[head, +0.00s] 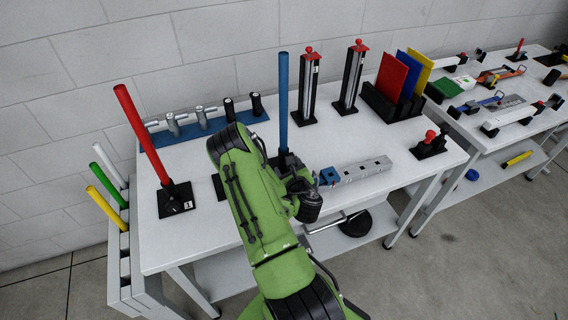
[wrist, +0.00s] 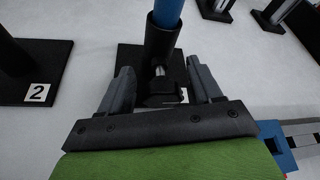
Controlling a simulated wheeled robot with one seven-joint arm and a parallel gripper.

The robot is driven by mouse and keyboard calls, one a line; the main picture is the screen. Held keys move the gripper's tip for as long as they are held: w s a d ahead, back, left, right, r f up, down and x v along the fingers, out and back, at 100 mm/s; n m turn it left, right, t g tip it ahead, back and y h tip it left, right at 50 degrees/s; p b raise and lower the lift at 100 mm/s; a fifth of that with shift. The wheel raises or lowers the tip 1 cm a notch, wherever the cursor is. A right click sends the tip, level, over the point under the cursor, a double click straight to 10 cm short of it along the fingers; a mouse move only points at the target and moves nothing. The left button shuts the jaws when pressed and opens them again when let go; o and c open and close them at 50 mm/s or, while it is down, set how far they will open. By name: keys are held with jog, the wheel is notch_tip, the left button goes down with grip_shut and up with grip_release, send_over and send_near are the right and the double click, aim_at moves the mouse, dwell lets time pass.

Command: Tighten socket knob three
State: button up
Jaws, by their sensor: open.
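The blue rod (head: 283,100) stands upright in a black socket (head: 284,158) at the middle of the table; the wrist view also shows the rod (wrist: 168,12) and the socket tube (wrist: 160,42). A metallic screw and dark knob (wrist: 162,88) stick out of the socket's near side. My gripper (wrist: 163,78) is open, with one finger on each side of the knob and a visible gap around it. Whether a finger touches it, I cannot tell. The number label on this socket is mostly hidden; the neighbouring base to the left (wrist: 38,92) reads 2.
The red rod (head: 143,135) stands in the socket marked 1 at left. A grey block with a blue end (head: 362,170) lies just right of my gripper. Two red-topped posts (head: 350,77) stand behind. Open tabletop (head: 335,140) lies between.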

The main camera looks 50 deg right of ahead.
jog(key=shift+s+r, duration=0.1)
jog(key=shift+c, duration=0.2)
jog(key=c, duration=0.9)
jog(key=p, duration=0.2)
jog(key=shift+r+m+y+p, duration=0.25)
jog(key=shift+m+y+p, duration=0.05)
jog(key=shift+m+p, duration=0.4)
jog(key=shift+p, duration=0.3)
jog(key=shift+f+m+t+y+p, duration=0.25)
jog(key=shift+m+t+y+p, duration=0.25)
jog(key=shift+m+y+p, duration=0.4)
jog(key=o, duration=0.9)
jog(key=shift+h, duration=0.3)
jog(key=shift+o, duration=0.2)
